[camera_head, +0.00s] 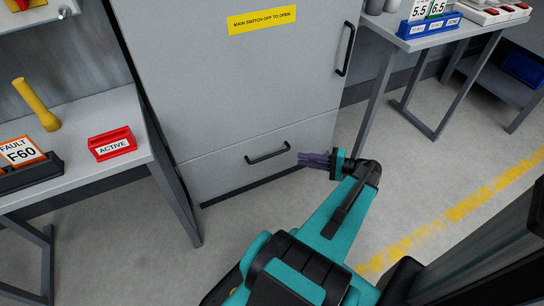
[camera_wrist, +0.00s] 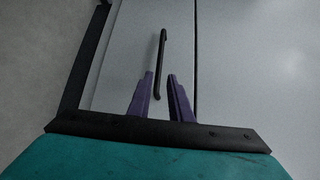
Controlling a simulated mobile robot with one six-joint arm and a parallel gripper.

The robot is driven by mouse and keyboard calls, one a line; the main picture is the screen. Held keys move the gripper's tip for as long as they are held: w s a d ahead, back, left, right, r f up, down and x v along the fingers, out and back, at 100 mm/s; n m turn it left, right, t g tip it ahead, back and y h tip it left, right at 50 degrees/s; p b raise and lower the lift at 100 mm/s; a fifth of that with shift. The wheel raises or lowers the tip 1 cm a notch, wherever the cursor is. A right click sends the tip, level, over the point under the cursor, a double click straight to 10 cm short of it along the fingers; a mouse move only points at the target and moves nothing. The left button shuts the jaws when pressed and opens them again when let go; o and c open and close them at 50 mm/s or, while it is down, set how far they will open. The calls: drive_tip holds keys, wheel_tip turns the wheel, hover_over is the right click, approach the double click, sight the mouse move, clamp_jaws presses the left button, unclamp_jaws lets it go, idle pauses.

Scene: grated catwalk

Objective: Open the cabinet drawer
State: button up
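The grey cabinet (camera_head: 235,85) stands in the middle of the head view, with its drawer (camera_head: 215,175) at the bottom. The drawer front looks flush with the cabinet and carries a black bar handle (camera_head: 267,153). My gripper (camera_head: 303,160) is just right of the handle, its purple fingers pointing left towards it. In the wrist view the handle (camera_wrist: 161,62) lies beyond the fingertips (camera_wrist: 159,75), roughly in line with the gap between them. Whether a fingertip touches the handle I cannot tell.
The upper cabinet door has its own vertical handle (camera_head: 345,48) and a yellow label (camera_head: 262,19). A left table (camera_head: 100,165) holds a red ACTIVE sign (camera_head: 112,143) and a yellow-handled item (camera_head: 36,104). A right table (camera_head: 410,45) stands nearby. The floor (camera_head: 400,185) before the cabinet is clear.

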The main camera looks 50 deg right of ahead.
sight(274, 155)
drive_tip(key=shift+b+x, duration=1.75)
drive_tip(key=shift+x, duration=5.2)
clamp_jaws()
drive_tip(key=shift+a, duration=0.15)
